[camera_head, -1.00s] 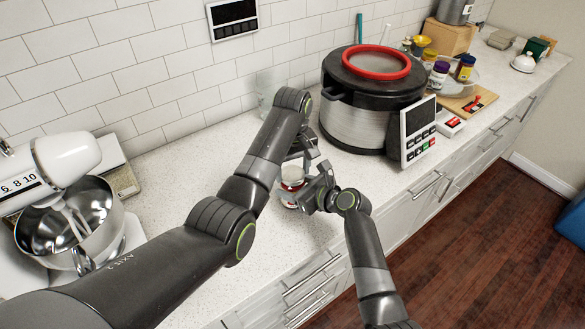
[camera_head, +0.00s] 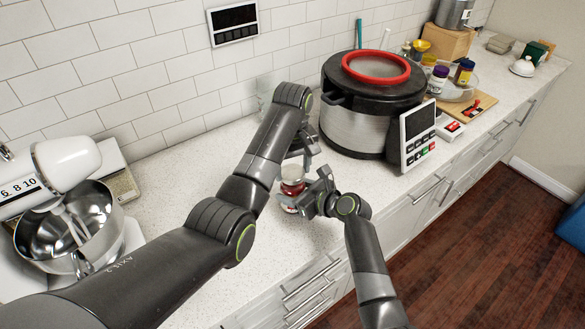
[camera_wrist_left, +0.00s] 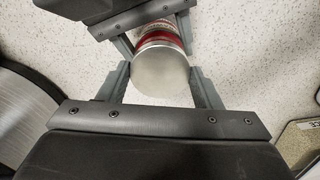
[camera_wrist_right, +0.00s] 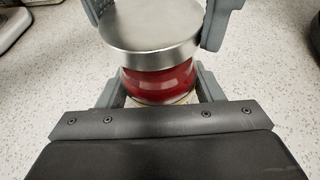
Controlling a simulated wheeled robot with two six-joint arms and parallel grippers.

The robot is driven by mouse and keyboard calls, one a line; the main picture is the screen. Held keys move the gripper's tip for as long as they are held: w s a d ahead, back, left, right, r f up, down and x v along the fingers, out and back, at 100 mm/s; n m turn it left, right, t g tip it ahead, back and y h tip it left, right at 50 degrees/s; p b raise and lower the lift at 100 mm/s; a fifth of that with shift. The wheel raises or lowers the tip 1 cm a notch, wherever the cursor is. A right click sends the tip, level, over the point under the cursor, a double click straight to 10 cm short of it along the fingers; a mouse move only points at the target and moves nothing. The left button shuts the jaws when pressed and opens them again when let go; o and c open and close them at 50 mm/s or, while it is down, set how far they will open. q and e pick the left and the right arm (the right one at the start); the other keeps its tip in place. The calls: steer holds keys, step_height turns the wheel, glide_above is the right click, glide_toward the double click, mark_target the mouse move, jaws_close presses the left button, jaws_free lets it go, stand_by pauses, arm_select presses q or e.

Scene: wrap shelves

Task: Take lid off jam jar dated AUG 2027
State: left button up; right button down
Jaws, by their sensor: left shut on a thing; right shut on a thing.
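The jam jar (camera_head: 291,188) is upright near the counter's front edge, red with a silver lid (camera_head: 292,172). My left gripper (camera_head: 297,166) is shut on the lid; the left wrist view shows the round lid (camera_wrist_left: 160,72) between its fingers. My right gripper (camera_head: 306,193) is shut on the jar's body below. In the right wrist view the lid (camera_wrist_right: 150,28) sits directly above the red jar (camera_wrist_right: 158,80), with no clear gap that I can make out. The date on the label is not readable.
A large black and steel cooker (camera_head: 360,125) with a red ring on top stands just right of my left gripper. A stand mixer (camera_head: 62,165) with a steel bowl is at the left. Several jars (camera_head: 465,70) stand farther back. Bare counter (camera_head: 180,165) lies on the left.

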mark_target(293, 172)
arm_select(q)
steer(key=shift+r, duration=2)
arm_select(e)
steer(key=shift+c, duration=1.5)
jaws_free()
steer(key=shift+s+d, duration=0.1)
